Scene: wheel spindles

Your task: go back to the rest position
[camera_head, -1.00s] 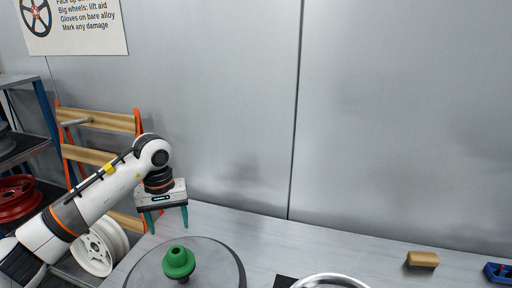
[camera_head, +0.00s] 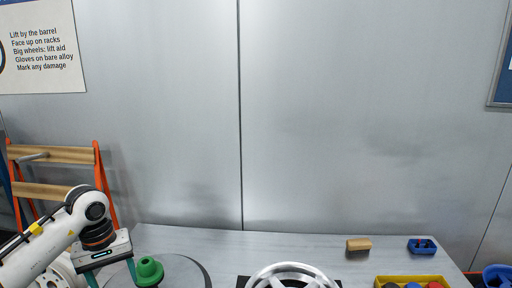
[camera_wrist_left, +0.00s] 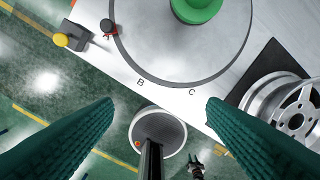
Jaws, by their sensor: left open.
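My left gripper (camera_head: 110,279) is at the lower left of the head view, over the left end of the table. Its green fingers also show wide apart in the left wrist view (camera_wrist_left: 160,125), with nothing between them. It is open and empty, to the left of the green hub (camera_head: 149,271) on the round grey plate (camera_head: 190,270). The hub also shows at the top of the wrist view (camera_wrist_left: 196,8). My right gripper is in neither view.
A silver wheel (camera_head: 292,270) lies on a black mat at the table's front. A tan block (camera_head: 358,244), a blue holder (camera_head: 422,246) and a yellow tray (camera_head: 450,281) are to the right. An orange-sided rack (camera_head: 104,185) stands at left. The table's back middle is clear.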

